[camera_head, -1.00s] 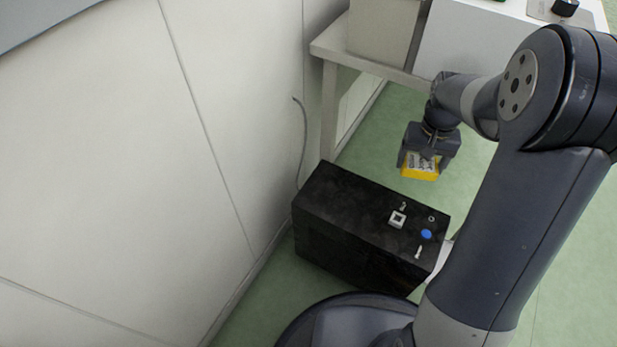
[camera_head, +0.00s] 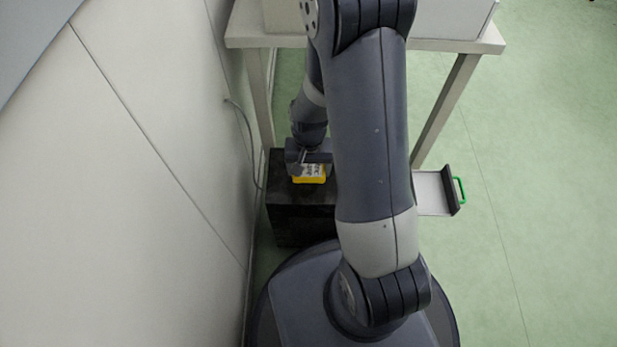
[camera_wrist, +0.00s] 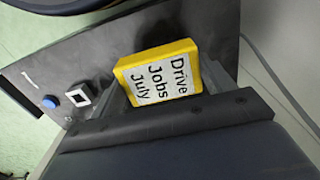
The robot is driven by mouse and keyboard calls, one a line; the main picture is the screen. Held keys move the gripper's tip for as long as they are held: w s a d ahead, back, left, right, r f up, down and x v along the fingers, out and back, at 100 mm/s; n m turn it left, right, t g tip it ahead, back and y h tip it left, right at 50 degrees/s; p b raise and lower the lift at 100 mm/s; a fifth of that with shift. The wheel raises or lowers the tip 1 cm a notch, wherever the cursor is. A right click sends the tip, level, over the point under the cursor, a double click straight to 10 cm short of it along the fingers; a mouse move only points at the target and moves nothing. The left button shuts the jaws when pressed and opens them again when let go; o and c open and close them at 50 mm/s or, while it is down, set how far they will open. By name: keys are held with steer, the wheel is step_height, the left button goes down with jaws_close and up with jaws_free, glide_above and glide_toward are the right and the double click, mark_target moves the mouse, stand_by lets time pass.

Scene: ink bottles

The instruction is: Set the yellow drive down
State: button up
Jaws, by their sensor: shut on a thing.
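The yellow drive (camera_wrist: 160,72) has a white label reading "Drive Jobs July". My gripper (camera_wrist: 178,88) is shut on it, one finger on each side. In the head view the drive (camera_head: 309,173) hangs below my gripper (camera_head: 309,165), over the black box (camera_head: 288,205). In the wrist view the box's dark top (camera_wrist: 100,55) lies behind the drive. I cannot tell whether the drive touches that top. My arm hides the right part of the box in the head view.
On the box top are a blue button (camera_wrist: 50,101) and a square white socket (camera_wrist: 78,95). A pale table (camera_head: 462,45) stands behind. An open drawer with a green handle (camera_head: 461,190) juts out at right. A wall (camera_head: 130,200) and grey cable (camera_head: 247,135) are at left.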

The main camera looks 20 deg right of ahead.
mark_target(309, 177)
steer(key=shift+f+b, duration=0.75)
steer(key=shift+f, duration=1.55)
steer(key=shift+f, duration=0.2)
steer(key=o, duration=1.1)
steer(key=shift+c, duration=0.2)
steer(key=shift+r, duration=0.15)
step_height(309, 177, up, 12)
steer(key=p, duration=0.4)
steer(key=shift+p, duration=0.4)
